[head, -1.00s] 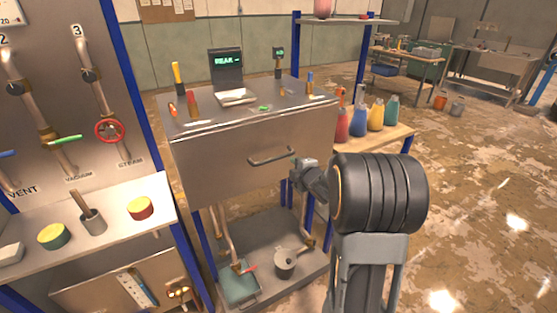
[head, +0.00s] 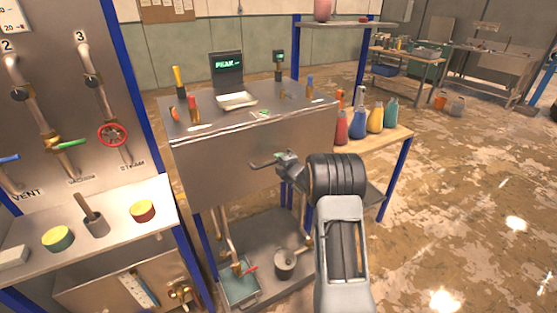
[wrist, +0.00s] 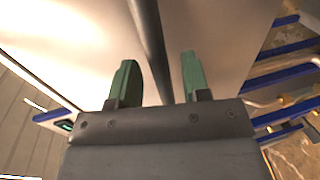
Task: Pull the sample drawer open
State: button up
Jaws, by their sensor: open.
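The sample drawer (head: 215,168) is the wide grey metal front of the bench, and it looks shut. Its bar handle (head: 264,161) runs across the middle of the front. My gripper (head: 284,161) is at the right part of the handle. In the wrist view my gripper (wrist: 158,80) is open, with one green finger on each side of the handle bar (wrist: 148,40). The bar passes between the fingers, with a visible gap to each. In the head view the fingertips are too small to make out.
A display and several tools stand on the bench top (head: 220,117). At left is a pipe panel with a red valve wheel (head: 112,135). Colored bottles (head: 357,123) stand on a side shelf at right. A pot (head: 285,262) sits below. The floor at right is clear.

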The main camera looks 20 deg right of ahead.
jog(key=shift+x, duration=0.75)
jog(key=shift+c, duration=0.3)
grip_shut()
